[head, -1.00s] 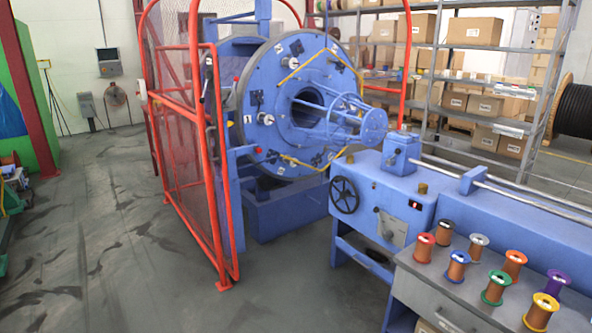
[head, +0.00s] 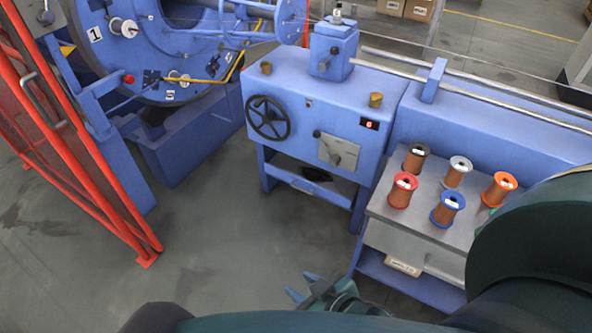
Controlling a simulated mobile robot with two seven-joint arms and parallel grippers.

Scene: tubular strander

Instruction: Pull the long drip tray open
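My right gripper (head: 301,287) shows at the bottom centre in the head view, low over the floor in front of the blue machine. Its two teal fingers are apart, with nothing seen between them. It is clear of the machine and left of the bench with spools. No part is plainly recognisable as the long drip tray. A long blue box-like base (head: 190,145) lies under the strander's round disc at the upper left, apart from the gripper. My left gripper is not in view. My own dark arm parts cover the bottom and the lower right.
The blue drive cabinet (head: 325,100) with a black handwheel (head: 268,118) stands at centre. A grey bench (head: 388,207) carrying several copper spools is at right. A red guard frame (head: 100,175) stands at left. Grey floor (head: 225,235) lies open between guard and bench.

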